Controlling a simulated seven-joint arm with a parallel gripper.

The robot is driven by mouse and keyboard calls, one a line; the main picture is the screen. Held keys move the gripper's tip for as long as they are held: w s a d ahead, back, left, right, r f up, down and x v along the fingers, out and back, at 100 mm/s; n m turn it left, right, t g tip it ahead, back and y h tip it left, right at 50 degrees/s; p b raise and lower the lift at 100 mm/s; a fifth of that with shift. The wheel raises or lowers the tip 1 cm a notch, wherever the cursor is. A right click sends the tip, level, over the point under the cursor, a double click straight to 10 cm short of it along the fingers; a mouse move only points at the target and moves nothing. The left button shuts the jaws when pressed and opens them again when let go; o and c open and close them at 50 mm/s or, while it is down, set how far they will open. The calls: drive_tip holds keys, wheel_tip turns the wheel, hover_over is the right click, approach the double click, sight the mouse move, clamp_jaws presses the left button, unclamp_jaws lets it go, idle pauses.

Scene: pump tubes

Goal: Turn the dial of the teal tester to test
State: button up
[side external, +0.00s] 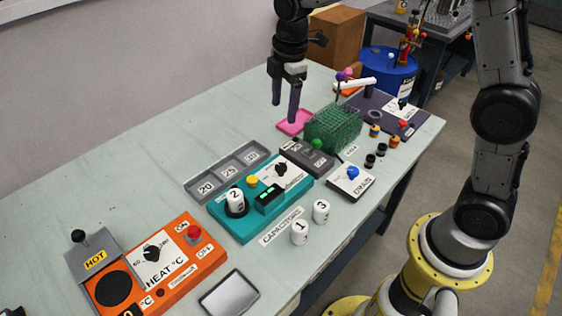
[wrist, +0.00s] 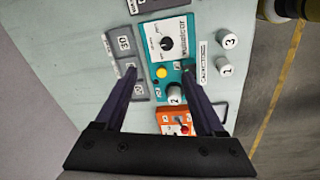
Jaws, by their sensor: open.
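The teal tester (side external: 247,222) stands mid-table, with a white dial panel at its far end. Its black dial (side external: 281,168) also shows in the wrist view (wrist: 167,43); I cannot read which mark it points to. A yellow button (side external: 252,181) and a lit green display (side external: 268,196) are beside the dial. A white capacitor marked 2 (side external: 236,199) stands upright in the tester's round socket. My gripper (side external: 285,105) is open and empty, raised above the table beyond the tester, apart from the dial. In the wrist view its fingers (wrist: 159,71) spread in front of the tester.
Capacitors 1 (side external: 300,233) and 3 (side external: 321,210) stand on the near side of the tester. A grey numbered tray (side external: 215,178) lies behind it. The orange heater (side external: 172,262) is at left. A green rack (side external: 334,128) and pink tray (side external: 293,123) are at right.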

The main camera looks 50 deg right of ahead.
drive_tip(key=g, duration=0.1)
approach(281, 166)
wheel_tip(281, 166, down, 8)
drive_tip(key=shift+w+a+f, duration=0.1)
drive_tip(key=shift+a+f, duration=0.05)
drive_tip(key=shift+f, duration=0.1)
idle(0.3)
clamp_jaws()
